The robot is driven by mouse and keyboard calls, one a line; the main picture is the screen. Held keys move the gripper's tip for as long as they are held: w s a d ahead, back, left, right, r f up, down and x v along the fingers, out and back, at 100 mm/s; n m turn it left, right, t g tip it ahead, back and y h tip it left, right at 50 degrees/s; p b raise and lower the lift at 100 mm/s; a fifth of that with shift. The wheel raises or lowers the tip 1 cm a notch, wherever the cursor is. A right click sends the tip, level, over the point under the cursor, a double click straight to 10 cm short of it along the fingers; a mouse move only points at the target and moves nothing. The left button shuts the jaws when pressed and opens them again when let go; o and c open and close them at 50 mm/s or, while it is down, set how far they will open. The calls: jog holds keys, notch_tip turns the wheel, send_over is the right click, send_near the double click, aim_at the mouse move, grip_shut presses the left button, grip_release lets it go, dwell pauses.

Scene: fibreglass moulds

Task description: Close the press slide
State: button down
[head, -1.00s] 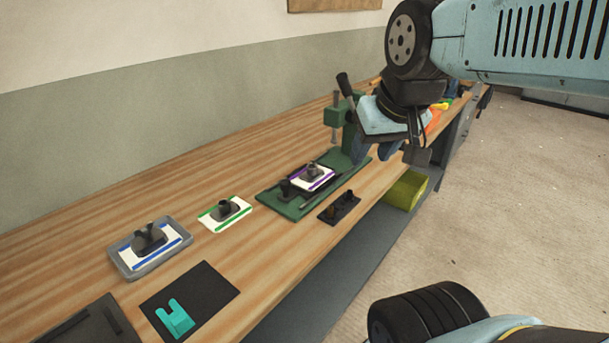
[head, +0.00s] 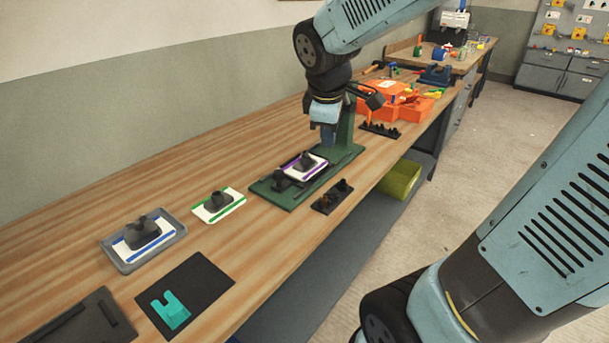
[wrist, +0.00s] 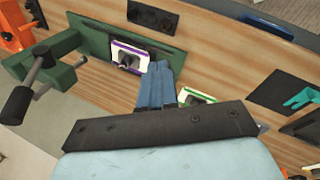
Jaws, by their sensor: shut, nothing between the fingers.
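The green press (head: 342,152) stands on the wooden bench, its upright partly hidden behind my arm. Its dark slide carries a white plate with purple edges (head: 303,166) and a dark mould piece on top. A dark knob (head: 281,181) stands at the slide's near-left end. In the wrist view the press base (wrist: 92,40) and purple-edged plate (wrist: 128,57) lie beyond my fingers, with the press head and lever (wrist: 38,70) at left. My gripper (head: 328,139) is shut and empty, above the bench by the press upright. Its blue fingers (wrist: 159,68) show together; contact with the slide cannot be told.
A green-edged plate (head: 218,205) and a grey tray (head: 144,262) with a blue-edged plate lie left of the press. A small black rack (head: 332,196) sits at the bench's front edge. Orange bins (head: 393,100) stand farther back. A black mat (head: 205,283) bears a teal piece.

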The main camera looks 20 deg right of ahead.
jog(key=w+a+f+n, duration=0.2)
jog(key=w+f+n, duration=0.2)
jog(key=w+n, duration=0.15)
jog(key=n+g+h, duration=0.1)
jog(key=n+h, duration=0.1)
jog(key=n, duration=0.6)
send_near(308, 182)
jog(key=s+a+r, duration=0.3)
jog(key=a, duration=0.1)
jog(key=x, duration=0.8)
jog(key=shift+f, duration=0.4)
jog(key=shift+w+d+f, duration=0.15)
jog(key=shift+w+d, duration=0.45)
jog(key=shift+d, duration=0.3)
jog(key=shift+w+d, duration=0.6)
jog(key=shift+d, duration=0.2)
